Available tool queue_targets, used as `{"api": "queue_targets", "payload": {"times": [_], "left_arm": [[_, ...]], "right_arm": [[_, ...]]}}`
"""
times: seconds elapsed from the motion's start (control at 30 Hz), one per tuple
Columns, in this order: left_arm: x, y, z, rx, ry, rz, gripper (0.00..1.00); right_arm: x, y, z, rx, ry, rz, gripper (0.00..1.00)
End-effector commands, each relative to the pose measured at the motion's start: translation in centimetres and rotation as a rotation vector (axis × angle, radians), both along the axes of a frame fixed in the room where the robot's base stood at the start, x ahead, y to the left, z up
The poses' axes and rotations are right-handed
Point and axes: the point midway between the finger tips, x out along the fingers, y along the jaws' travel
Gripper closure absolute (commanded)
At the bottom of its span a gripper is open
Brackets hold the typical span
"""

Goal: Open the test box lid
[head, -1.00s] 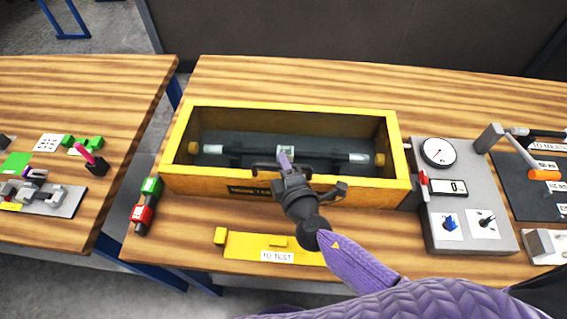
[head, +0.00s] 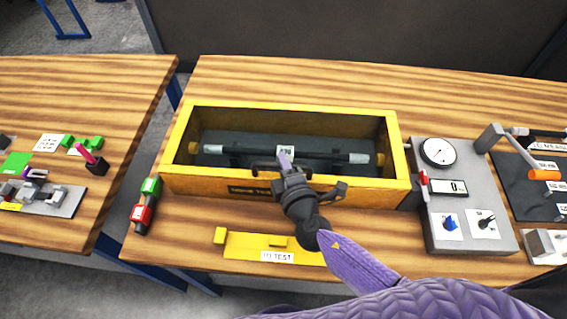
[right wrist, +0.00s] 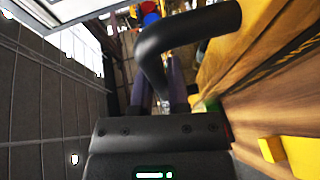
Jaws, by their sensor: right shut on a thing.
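The test box is a long yellow box (head: 180,140) on the wooden table. Its dark interior shows from above, with a dark rod (head: 330,155) with pale ends lying lengthwise inside. No separate opaque lid covers it; I cannot tell whether a clear one does. My right gripper (head: 284,158) is at the middle of the box's front rim, shut on a black handle (head: 263,168) there, partly hidden by the gripper. In the right wrist view, a thick bent black bar (right wrist: 180,38) crosses in front of the purple fingers (right wrist: 165,95). My left gripper is out of view.
A yellow "TO TEST" tray (head: 245,246) lies in front of the box. A grey gauge panel (head: 465,215) stands at its right, a red and green block (head: 145,205) at its left. A second table (head: 90,85) is farther left. The wood behind the box is clear.

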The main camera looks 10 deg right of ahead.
Motion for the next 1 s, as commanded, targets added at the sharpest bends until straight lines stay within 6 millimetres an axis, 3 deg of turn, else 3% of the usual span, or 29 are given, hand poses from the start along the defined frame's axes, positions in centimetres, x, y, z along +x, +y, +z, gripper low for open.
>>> {"api": "queue_targets", "payload": {"times": [0.37,0.47,0.8,1.0], "left_arm": [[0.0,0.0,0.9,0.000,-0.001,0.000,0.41],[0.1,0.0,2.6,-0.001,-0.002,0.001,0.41],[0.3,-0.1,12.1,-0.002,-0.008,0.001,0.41],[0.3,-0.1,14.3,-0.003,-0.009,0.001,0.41]], "right_arm": [[0.0,0.0,0.6,0.003,0.012,-0.001,1.00],[0.2,-0.1,1.7,0.013,0.038,-0.001,1.00],[1.9,-0.6,7.3,0.077,0.238,0.000,1.00],[3.4,-1.1,9.4,0.076,0.234,0.000,1.00]]}}
